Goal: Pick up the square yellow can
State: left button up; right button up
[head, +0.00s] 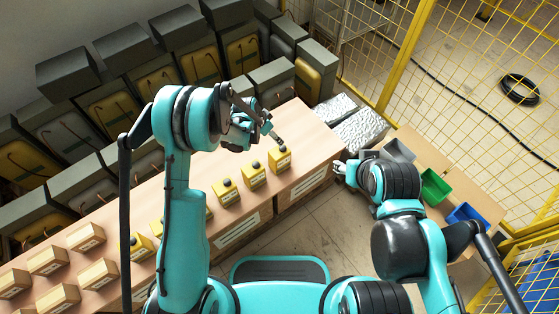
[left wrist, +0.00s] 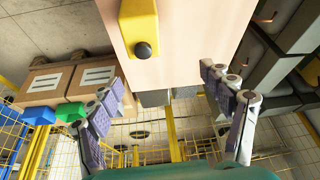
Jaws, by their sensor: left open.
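Several square yellow cans with black caps stand in a row along the wooden table (head: 310,150). The can at the right end of the row (head: 279,159) is nearest my left gripper (head: 264,124), with another can (head: 253,176) beside it. My left gripper is over the table, just behind the end can in the head view. In the left wrist view its fingers (left wrist: 164,85) are spread and empty, and one yellow can (left wrist: 138,20) is ahead at the top, apart from them. My right gripper (head: 339,169) is off the table's right end; its finger opening is unclear.
Small tan boxes (head: 86,238) stand at the table's left. Grey and yellow machines line the back. Grey (head: 399,150), green (head: 435,186) and blue (head: 466,216) bins are at right, inside a yellow mesh fence (head: 450,65). My left arm hides part of the row.

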aim_at(278, 151)
pick_arm(q)
jog(key=shift+m+g, duration=0.4)
jog(key=shift+m, duration=0.4)
jog(key=s+x, duration=0.1)
jog(key=x, duration=0.3)
jog(key=b+x, duration=0.1)
jog(key=x, duration=0.3)
jog(key=s+x, duration=0.1)
jog(key=x, duration=0.4)
jog(key=shift+s+a+f+b, duration=0.2)
jog(key=shift+s+f+b, duration=0.15)
jog(key=shift+f, duration=0.1)
jog(key=b+x, duration=0.1)
jog(key=x, duration=0.1)
jog(key=s+b+x, duration=0.1)
jog(key=x, duration=0.1)
jog(key=shift+w+d+f, duration=0.1)
jog(key=shift+f, duration=0.15)
jog(key=shift+w+d+f+h+b, duration=0.1)
jog(key=shift+w+f+h+b, duration=0.05)
jog(key=shift+f+h+b, duration=0.2)
jog(key=shift+r, duration=0.1)
jog(key=shift+c, duration=1.2)
jog(key=c, duration=1.6)
